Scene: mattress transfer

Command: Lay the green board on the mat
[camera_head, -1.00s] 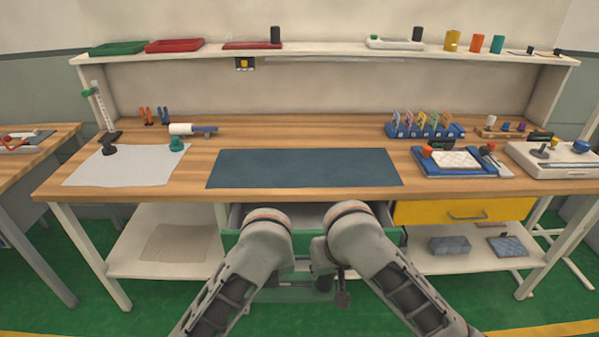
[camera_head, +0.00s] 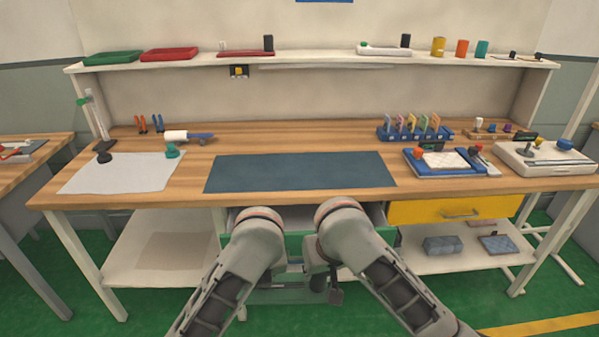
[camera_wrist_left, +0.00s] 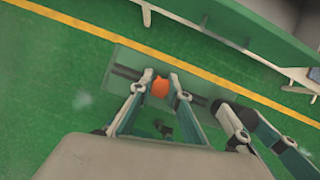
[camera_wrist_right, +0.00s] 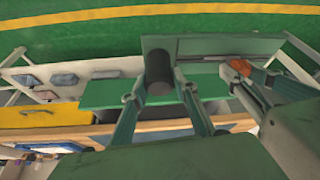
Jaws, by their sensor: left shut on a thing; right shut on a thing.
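The dark blue mat (camera_head: 300,172) lies flat and bare at the front middle of the workbench. The green board (camera_wrist_left: 126,58) is off the bench, low over the floor; in the head view it shows partly at the bottom (camera_head: 285,293), half hidden by my arms. In the left wrist view my left gripper (camera_wrist_left: 160,78) is shut on an orange handle (camera_wrist_left: 159,88) on the board. In the right wrist view my right gripper (camera_wrist_right: 159,90) is shut on a dark cylindrical handle (camera_wrist_right: 159,66) at the board's other end.
An open drawer with a green front (camera_head: 298,243) juts out below the mat, close to my arms. A white sheet (camera_head: 122,172) lies left of the mat, a blue tray (camera_head: 443,162) right. A yellow drawer (camera_head: 455,209) is below the right side.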

